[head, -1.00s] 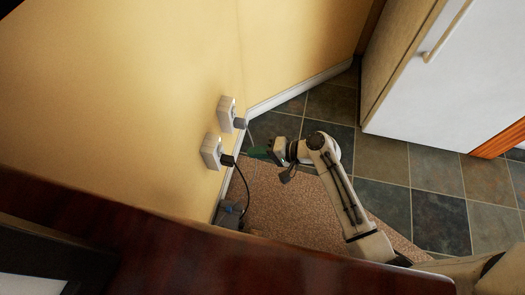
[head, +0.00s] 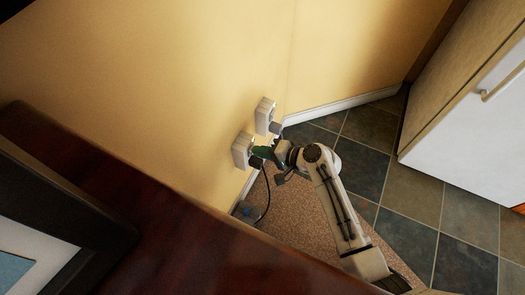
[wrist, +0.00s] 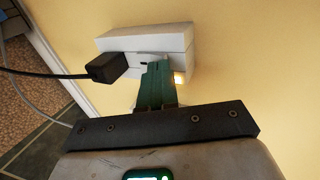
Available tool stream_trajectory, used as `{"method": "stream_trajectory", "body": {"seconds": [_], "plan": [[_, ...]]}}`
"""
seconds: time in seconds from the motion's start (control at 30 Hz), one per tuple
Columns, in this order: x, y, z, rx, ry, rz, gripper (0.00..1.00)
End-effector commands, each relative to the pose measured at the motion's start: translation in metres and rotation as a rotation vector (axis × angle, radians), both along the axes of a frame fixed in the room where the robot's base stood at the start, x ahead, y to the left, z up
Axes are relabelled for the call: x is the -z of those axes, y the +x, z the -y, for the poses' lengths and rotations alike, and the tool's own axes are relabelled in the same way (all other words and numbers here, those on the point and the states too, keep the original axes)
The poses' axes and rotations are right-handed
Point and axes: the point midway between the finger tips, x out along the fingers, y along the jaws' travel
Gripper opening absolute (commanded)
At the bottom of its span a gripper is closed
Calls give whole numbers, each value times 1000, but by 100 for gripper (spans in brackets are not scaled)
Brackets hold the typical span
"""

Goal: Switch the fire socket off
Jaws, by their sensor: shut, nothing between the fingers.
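Two white wall sockets are on the yellow wall. The nearer socket (head: 242,150) has a black plug (wrist: 107,67) with a black cable; the farther socket (head: 264,115) has a grey plug (head: 275,128). No label shows which is the fire socket. My gripper (head: 261,153) is shut and empty, its green fingers at the nearer socket. In the wrist view its fingertips (wrist: 159,66) overlap the front of that white socket (wrist: 140,42), between the black plug and a small glowing orange light (wrist: 179,78). I cannot tell whether they touch it. The switch itself is hidden.
A dark wooden top (head: 150,225) with a framed picture (head: 45,235) is in the foreground. A dark box (head: 248,210) sits on the floor below the sockets. A white cabinet or appliance (head: 465,135) stands at right; tiled floor (head: 415,190) lies between.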

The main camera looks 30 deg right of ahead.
Motion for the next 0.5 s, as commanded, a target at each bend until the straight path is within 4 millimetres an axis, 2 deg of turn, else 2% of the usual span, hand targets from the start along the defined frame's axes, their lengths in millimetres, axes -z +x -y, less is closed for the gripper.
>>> {"method": "stream_trajectory", "body": {"seconds": [0.13,0.5], "plan": [[-5,7,-5,-1,-1,-3,0],[-7,6,-4,0,-1,-2,0]]}}
